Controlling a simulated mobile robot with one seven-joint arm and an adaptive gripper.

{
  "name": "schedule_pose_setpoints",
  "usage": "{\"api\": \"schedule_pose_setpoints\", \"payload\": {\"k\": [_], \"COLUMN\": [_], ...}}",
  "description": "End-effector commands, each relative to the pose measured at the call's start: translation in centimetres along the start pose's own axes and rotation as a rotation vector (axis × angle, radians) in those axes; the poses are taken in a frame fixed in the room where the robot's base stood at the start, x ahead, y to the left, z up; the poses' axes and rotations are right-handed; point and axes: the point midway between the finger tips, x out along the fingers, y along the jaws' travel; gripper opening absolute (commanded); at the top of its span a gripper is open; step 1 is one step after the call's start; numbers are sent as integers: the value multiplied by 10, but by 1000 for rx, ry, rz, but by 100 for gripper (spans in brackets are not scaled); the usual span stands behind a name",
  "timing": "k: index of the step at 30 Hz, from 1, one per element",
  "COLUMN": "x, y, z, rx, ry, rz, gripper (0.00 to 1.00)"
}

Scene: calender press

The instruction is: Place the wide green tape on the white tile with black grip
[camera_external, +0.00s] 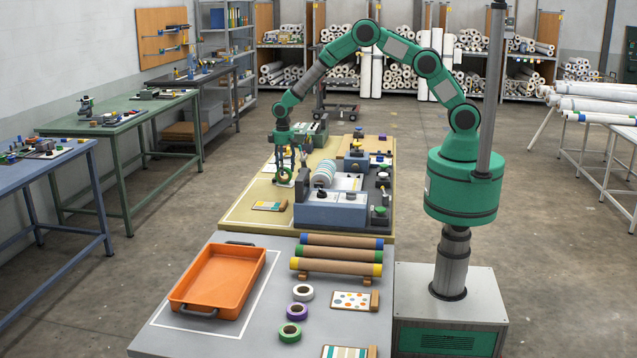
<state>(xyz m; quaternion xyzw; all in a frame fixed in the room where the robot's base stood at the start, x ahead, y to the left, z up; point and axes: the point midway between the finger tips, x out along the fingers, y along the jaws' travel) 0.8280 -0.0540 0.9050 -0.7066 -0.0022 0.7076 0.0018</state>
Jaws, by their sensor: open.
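My gripper (285,160) is open and points down over the yellow-topped part of the bench. A green ring (284,176), which looks like the wide green tape, shows at its fingertips. I cannot tell whether the fingers touch it or whether it rests on the bench. A narrower-looking green tape roll (290,333) lies on the grey bench at the front. A white plate (346,182) lies among the grey press parts, right of my gripper; I cannot tell whether this is the white tile with black grip.
An orange tray (218,280), cardboard tubes (340,254), white (303,292) and purple (297,312) tapes, and a dotted tile (350,300) lie in front.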

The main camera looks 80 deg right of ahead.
Motion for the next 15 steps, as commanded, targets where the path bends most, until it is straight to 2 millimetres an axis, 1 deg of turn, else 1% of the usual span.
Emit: {"api": "schedule_pose_setpoints", "payload": {"k": [5,15], "x": [-18,-73], "y": [0,0], "z": [-1,-1], "rx": [0,0], "ry": [3,3], "rz": [0,0], "gripper": [51,51]}}
